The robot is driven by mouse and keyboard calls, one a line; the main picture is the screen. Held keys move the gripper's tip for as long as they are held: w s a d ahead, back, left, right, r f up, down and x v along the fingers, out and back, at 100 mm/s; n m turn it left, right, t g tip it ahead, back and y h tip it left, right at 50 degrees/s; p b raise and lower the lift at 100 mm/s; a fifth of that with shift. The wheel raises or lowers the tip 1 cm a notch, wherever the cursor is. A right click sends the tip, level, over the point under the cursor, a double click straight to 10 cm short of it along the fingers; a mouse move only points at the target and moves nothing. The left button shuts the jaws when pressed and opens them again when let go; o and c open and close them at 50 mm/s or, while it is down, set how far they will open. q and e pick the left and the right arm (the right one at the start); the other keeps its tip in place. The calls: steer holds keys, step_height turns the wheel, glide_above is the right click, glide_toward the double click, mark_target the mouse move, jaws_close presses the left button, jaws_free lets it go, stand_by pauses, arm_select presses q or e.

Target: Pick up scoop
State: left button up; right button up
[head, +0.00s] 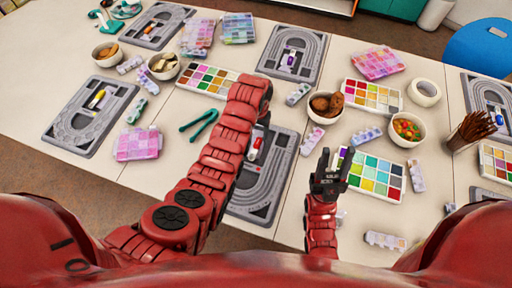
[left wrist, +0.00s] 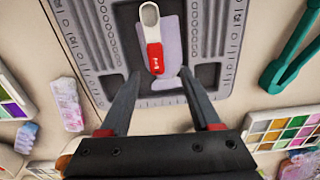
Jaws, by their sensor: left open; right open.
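The scoop (left wrist: 154,52), white with a red handle, lies on a pale strip in the middle of the grey bead board (left wrist: 218,25). In the head view the scoop (head: 255,148) shows as a small red and white piece on the board (head: 281,165), partly behind my left arm. My left gripper (left wrist: 160,78) is open, its two fingers spread on either side of the scoop's handle end, with nothing between them. In the head view its fingers are mostly hidden by the arm. My right gripper (head: 325,160) is open and empty, right of the board.
Teal tongs (head: 199,125) lie left of the board and also show in the left wrist view (left wrist: 288,60). A bead palette (head: 374,175) is close to my right gripper. Other boards, bead boxes and bowls (head: 326,106) crowd the table.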

mark_target(258, 141)
arm_select(q)
steer(key=shift+d+f+p, duration=0.1)
steer(key=shift+f+p, duration=0.45)
steer(key=shift+d+f+p, duration=0.15)
steer(key=shift+f+p, duration=0.25)
steer(key=shift+f, duration=1.65)
jaws_close()
